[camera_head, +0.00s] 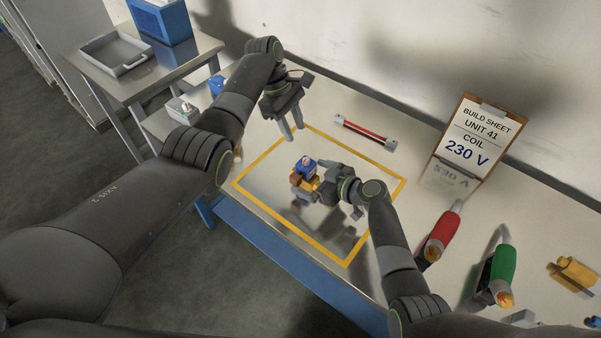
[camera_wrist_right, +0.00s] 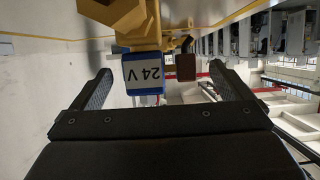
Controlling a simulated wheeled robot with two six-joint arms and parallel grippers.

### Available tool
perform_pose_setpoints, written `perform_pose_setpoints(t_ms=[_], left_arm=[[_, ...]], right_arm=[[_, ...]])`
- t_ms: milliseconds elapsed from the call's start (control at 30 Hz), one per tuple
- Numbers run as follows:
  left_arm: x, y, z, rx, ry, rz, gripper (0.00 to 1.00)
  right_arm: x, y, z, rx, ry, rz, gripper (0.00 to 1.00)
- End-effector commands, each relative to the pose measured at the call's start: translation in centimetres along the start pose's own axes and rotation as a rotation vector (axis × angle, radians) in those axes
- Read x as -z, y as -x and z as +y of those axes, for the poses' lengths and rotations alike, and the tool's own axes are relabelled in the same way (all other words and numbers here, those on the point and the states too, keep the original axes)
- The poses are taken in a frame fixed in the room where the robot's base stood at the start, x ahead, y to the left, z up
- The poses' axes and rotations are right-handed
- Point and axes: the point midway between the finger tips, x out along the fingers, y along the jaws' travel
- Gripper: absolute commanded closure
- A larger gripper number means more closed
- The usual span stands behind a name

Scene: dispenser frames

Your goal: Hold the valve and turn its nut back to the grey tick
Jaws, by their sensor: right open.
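The valve has a brass body (camera_head: 301,189), a blue coil (camera_head: 305,165) and a brown plug (camera_head: 296,178). It stands inside the yellow outline on the bench. A small red and white mark tops the coil; I cannot make out the nut's angle or a grey tick. In the right wrist view the coil (camera_wrist_right: 143,74) reads 24 V, beside the brown plug (camera_wrist_right: 186,67) and below the brass body (camera_wrist_right: 137,22). My right gripper (camera_head: 314,188) is open at the valve's right side, its fingers spread either side. My left gripper (camera_head: 293,134) is open and empty, above and behind the valve.
A build sheet (camera_head: 472,137) reading coil 230 V stands at the back. Red (camera_head: 441,234) and green (camera_head: 503,265) handled tools and a brass part (camera_head: 572,273) are at right. A tray (camera_head: 116,53) is at far left.

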Motion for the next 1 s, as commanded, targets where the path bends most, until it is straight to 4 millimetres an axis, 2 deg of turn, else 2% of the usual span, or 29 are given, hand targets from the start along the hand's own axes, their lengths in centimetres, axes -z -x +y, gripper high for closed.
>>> perform_pose_setpoints(t_ms=[200, 400, 900, 933, 1000], left_arm=[[0.0, 0.0, 0.0, 0.000, 0.000, 0.000, 0.64], [0.0, 0.0, 0.0, 0.000, 0.000, 0.000, 0.64], [0.0, 0.0, 0.0, 0.000, 0.000, 0.000, 0.64], [0.0, 0.0, 0.0, 0.000, 0.000, 0.000, 0.64], [0.0, 0.0, 0.0, 0.000, 0.000, 0.000, 0.64]], right_arm=[[0.0, -2.6, 0.0, 0.001, 0.000, -0.002, 0.01], [0.1, -4.2, 0.0, 0.002, 0.000, 0.001, 0.01], [0.0, -5.0, 0.0, 0.000, 0.000, -0.001, 0.01], [0.0, -5.0, 0.0, 0.000, 0.000, -0.001, 0.03], [0.0, -5.0, 0.0, 0.000, 0.000, -0.001, 0.12]])
